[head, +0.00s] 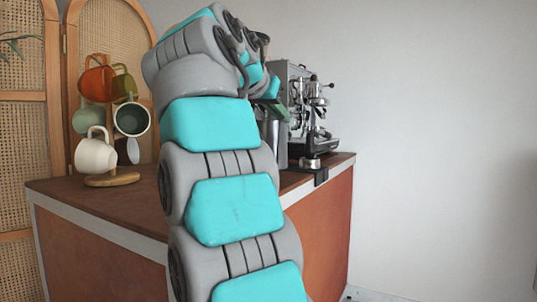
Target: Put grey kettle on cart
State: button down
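The cart (125,208) has a dark brown top and orange-brown side panels with pale edging. A grey metal vessel (279,143), possibly the grey kettle, shows as a narrow strip behind my arm, in front of the coffee machine. Most of it is hidden, so I cannot tell whether it rests on the cart top or is held. My gripper (271,92) is at the far end of my arm, just above this vessel. Its fingers are mostly hidden behind my arm links, and I cannot see whether they are open or shut.
A silver coffee machine (303,105) stands at the cart's right end. A mug stand (112,180) with several hanging mugs is on the left. A rattan screen (22,120) stands behind. My arm blocks the middle; the left front cart top is clear.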

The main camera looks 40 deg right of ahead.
jog(key=w+d+f+p, duration=0.3)
jog(key=w+d+f, duration=0.2)
jog(key=w, duration=0.7)
jog(key=d, duration=0.2)
jog(key=shift+w+d+p, duration=0.25)
jog(key=shift+d+p, duration=0.1)
jog(key=shift+p, duration=0.05)
jog(key=c, duration=1.1)
grip_release()
jog(key=shift+o, duration=0.2)
jog(key=v, duration=1.2)
